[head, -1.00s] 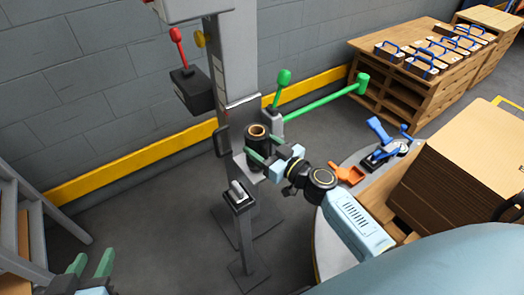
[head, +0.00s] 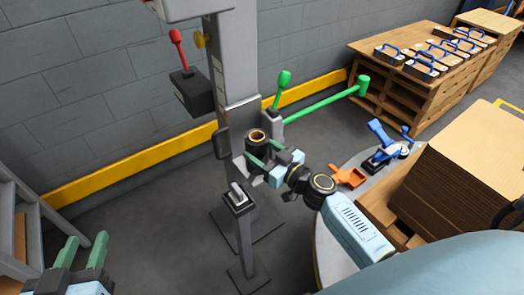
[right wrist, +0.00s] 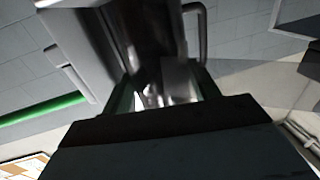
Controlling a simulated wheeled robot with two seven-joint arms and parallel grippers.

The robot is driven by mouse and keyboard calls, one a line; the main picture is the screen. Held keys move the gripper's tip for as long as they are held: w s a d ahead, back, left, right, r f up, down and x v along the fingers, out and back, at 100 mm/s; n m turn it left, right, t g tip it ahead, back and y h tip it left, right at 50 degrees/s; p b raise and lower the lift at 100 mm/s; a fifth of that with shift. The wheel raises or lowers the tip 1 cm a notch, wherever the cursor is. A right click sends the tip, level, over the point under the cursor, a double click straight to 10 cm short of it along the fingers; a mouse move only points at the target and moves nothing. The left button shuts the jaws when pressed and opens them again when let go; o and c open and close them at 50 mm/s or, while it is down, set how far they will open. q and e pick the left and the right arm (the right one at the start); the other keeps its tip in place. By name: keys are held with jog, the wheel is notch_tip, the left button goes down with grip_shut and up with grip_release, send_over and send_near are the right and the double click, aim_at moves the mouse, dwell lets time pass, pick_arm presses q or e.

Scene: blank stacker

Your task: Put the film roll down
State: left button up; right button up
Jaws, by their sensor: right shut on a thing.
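The film roll (head: 256,144) is a dark upright cylinder with a brown core ring on top. It is in front of the grey column in the head view. My right gripper (head: 264,157) is shut around its sides with green fingers. A light grey bracket shows at the roll's lower left; I cannot tell whether the roll touches it. In the right wrist view a blurred dark shape lies between the fingers (right wrist: 165,92), and the roll's lower end is unclear. My left gripper (head: 82,252) is open and empty at the lower left.
A short post (head: 240,200) stands just below the roll. The grey column (head: 238,75) carries a red-knobbed lever box (head: 192,90). A green lever (head: 282,90) and green bar (head: 325,106) are to the right. Stacked cardboard (head: 455,195) and an orange tool (head: 347,177) lie right.

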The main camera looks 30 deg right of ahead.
jog(key=o, duration=0.9)
pick_arm(q)
jog(key=shift+r, duration=0.3)
pick_arm(e)
jog(key=shift+o, duration=0.2)
pick_arm(q)
jog(key=shift+w, duration=0.1)
pick_arm(e)
jog(key=shift+r, duration=0.2)
jog(key=v, duration=0.4)
send_near(266, 154)
jog(key=shift+s+d+r, duration=0.1)
jog(key=shift+s+r, duration=0.05)
jog(key=shift+s, duration=0.1)
